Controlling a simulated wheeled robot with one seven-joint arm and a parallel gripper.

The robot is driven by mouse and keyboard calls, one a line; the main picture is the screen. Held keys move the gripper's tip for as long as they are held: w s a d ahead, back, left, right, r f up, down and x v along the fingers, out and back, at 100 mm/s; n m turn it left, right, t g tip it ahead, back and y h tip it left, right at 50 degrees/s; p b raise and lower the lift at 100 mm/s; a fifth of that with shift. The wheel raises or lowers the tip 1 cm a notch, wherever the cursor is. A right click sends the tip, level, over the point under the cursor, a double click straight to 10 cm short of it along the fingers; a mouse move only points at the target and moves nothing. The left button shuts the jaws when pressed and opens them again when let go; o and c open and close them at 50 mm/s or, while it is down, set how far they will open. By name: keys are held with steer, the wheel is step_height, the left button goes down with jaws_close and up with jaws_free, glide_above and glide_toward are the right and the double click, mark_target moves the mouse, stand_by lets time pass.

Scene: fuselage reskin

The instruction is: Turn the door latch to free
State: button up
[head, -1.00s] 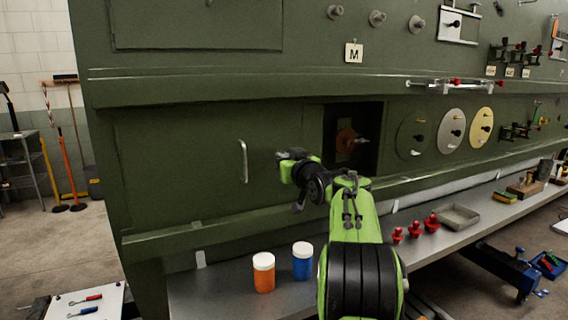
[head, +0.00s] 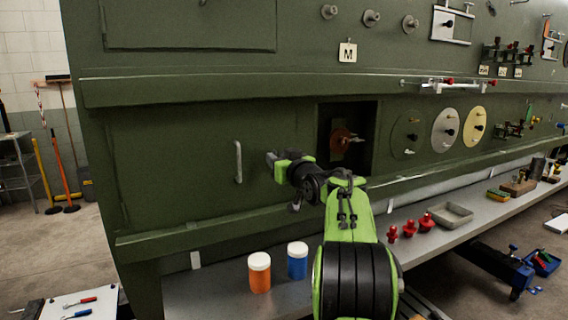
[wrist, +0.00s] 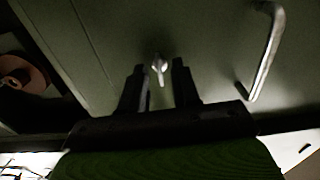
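The door (head: 190,170) is a dark green panel in the lower fuselage, with a pale vertical handle (head: 238,161). In the wrist view the door latch (wrist: 158,66) is a small light metal piece on the green surface, its lever pointing down in the picture. My gripper (wrist: 158,80) is open, with its two dark fingers on either side of the latch and a gap to each. I cannot tell how far the fingertips are from the panel. In the head view my gripper (head: 272,160) faces the door right of the handle and hides the latch.
The handle (wrist: 266,50) stands out right of my gripper in the wrist view. A dark opening (head: 362,125) with a round brown part lies right of the door. Below, a shelf (head: 215,295) holds an orange jar (head: 260,274), a blue jar (head: 297,262) and red pieces.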

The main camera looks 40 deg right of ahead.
steer(key=b+v, duration=0.2)
steer(key=v, duration=1.3)
steer(key=shift+s, duration=0.25)
steer(key=shift+a+r, duration=0.1)
steer(key=s+a+f+n+g+y+p, duration=0.1)
steer(key=a+f+g+y+p, duration=0.2)
steer(key=a, duration=0.9)
steer(key=s+a+f+n+g+y+p, duration=0.1)
steer(key=s+a+f+g+y+p, duration=0.2)
steer(key=a, duration=1)
steer(key=s+a+f+g+p, duration=0.2)
steer(key=s+a+f+g, duration=0.1)
steer(key=s, duration=0.4)
steer(key=s+a+f+n+g+h+p, duration=0.1)
steer(key=s+a+f+g+p, duration=0.1)
steer(key=s, duration=0.5)
step_height(320, 180, down, 2)
steer(key=shift+s+a+f+g, duration=0.1)
steer(key=shift+s+a+g, duration=0.1)
steer(key=shift+a+g, duration=0.25)
